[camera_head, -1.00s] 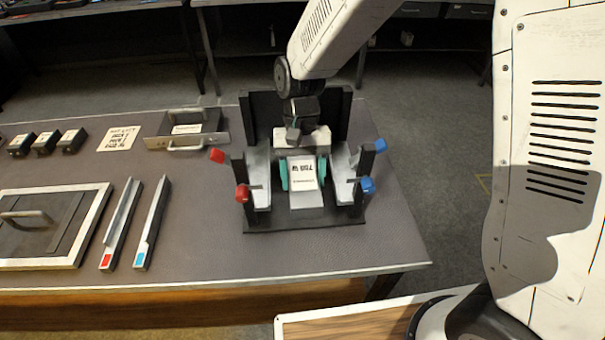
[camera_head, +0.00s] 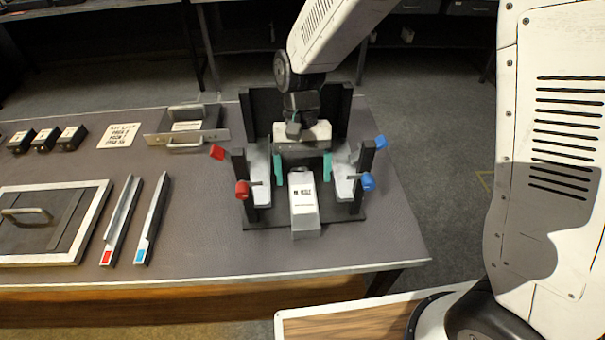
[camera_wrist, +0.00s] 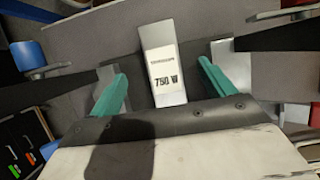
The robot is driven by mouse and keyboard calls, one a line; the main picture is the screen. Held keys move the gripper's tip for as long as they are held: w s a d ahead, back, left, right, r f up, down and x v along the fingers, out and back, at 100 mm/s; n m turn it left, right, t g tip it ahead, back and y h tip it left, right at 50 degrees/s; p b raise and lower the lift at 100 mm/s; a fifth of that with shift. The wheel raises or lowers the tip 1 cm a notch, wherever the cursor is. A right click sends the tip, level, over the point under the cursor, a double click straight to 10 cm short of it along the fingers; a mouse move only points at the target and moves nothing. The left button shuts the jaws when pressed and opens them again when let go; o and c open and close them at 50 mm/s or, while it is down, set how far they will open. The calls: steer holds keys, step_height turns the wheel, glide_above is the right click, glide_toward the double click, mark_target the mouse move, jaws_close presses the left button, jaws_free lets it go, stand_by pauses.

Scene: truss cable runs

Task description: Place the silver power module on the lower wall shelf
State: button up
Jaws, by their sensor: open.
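The silver power module (camera_head: 304,213) is a block with a white label. It lies between the two side plates of a black stand on the table, its near end toward the stand's front edge. The wrist view shows the module (camera_wrist: 165,60) with "750 W" on its label. My gripper (camera_head: 304,168) is open, its teal fingers apart on either side of the module's far end. In the wrist view my gripper (camera_wrist: 163,75) shows a gap on both sides of the module. What bears the module underneath is hidden. I cannot pick out a lower wall shelf.
The table's front strip is clear.

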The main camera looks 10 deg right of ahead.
steer(key=v, duration=1.1)
steer(key=shift+r, duration=0.35)
